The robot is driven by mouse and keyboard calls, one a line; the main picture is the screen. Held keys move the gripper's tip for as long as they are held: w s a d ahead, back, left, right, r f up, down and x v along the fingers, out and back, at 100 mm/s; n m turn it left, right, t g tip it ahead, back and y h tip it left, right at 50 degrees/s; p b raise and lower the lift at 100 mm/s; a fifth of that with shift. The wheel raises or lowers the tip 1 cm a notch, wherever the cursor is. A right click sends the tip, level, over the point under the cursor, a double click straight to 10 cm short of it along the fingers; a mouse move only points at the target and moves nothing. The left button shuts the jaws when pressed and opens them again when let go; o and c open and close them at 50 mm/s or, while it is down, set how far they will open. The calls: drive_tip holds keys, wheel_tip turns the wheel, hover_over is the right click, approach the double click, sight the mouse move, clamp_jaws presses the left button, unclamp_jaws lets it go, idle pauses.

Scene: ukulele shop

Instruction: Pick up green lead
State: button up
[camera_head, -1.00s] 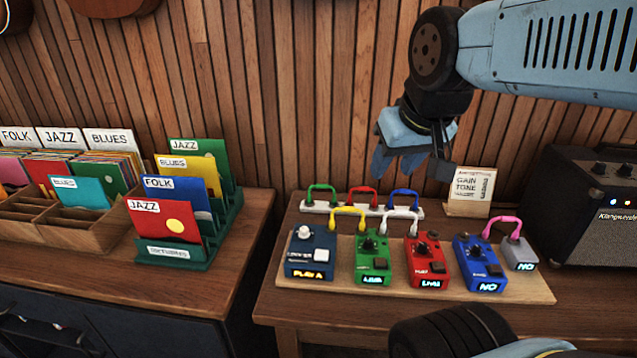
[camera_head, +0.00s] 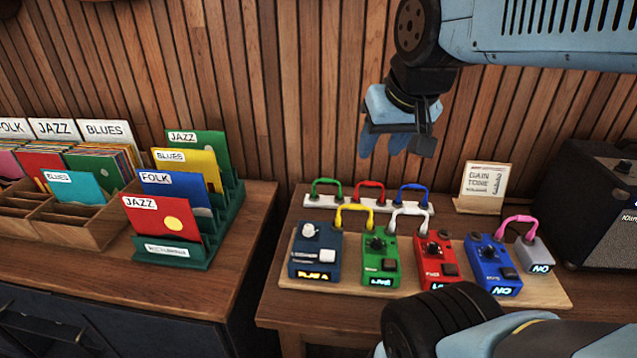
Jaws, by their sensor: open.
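The green lead (camera_head: 327,184) is a small arched cable at the left end of a white strip (camera_head: 340,204), behind the pedals. A red lead (camera_head: 370,186) and a blue lead (camera_head: 412,188) stand beside it on the same strip. My gripper (camera_head: 388,148) hangs above and behind the strip, near the wooden wall, right of the green lead and apart from it. Its fingers point down, with nothing between them that I can see.
Several pedals, including a green one (camera_head: 380,262), sit on a wooden board (camera_head: 330,284), joined by yellow, white and pink leads. A sign (camera_head: 486,182) and an amplifier (camera_head: 600,225) stand to the right. A record rack (camera_head: 172,250) stands on the left counter.

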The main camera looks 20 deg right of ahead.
drive_tip(key=w+d+f+m+g+y, duration=0.1)
drive_tip(key=w+f+m, duration=0.55)
drive_tip(key=w, duration=0.25)
drive_tip(key=w+d+f+m+y, duration=0.1)
drive_tip(key=w+d+f+m, duration=0.1)
drive_tip(key=w+f+m, duration=0.55)
drive_tip(key=w+d+f+m+g+y, duration=0.1)
drive_tip(key=w+f+m, duration=0.3)
drive_tip(key=w+m, duration=0.55)
drive_tip(key=shift+w+a+f+n, duration=0.35)
drive_tip(key=shift+w+a+f, duration=0.5)
drive_tip(key=shift+f, duration=1.2)
drive_tip(key=shift+w+a+f+n, duration=0.4)
drive_tip(key=shift+w+f, duration=0.85)
drive_tip(key=shift+f, duration=0.8)
drive_tip(key=shift+w+a+f+n, duration=0.3)
drive_tip(key=shift+w+a+f, duration=0.55)
drive_tip(key=shift+f, duration=1.2)
drive_tip(key=shift+w+d, duration=0.2)
clamp_jaws()
drive_tip(key=shift+r, duration=0.1)
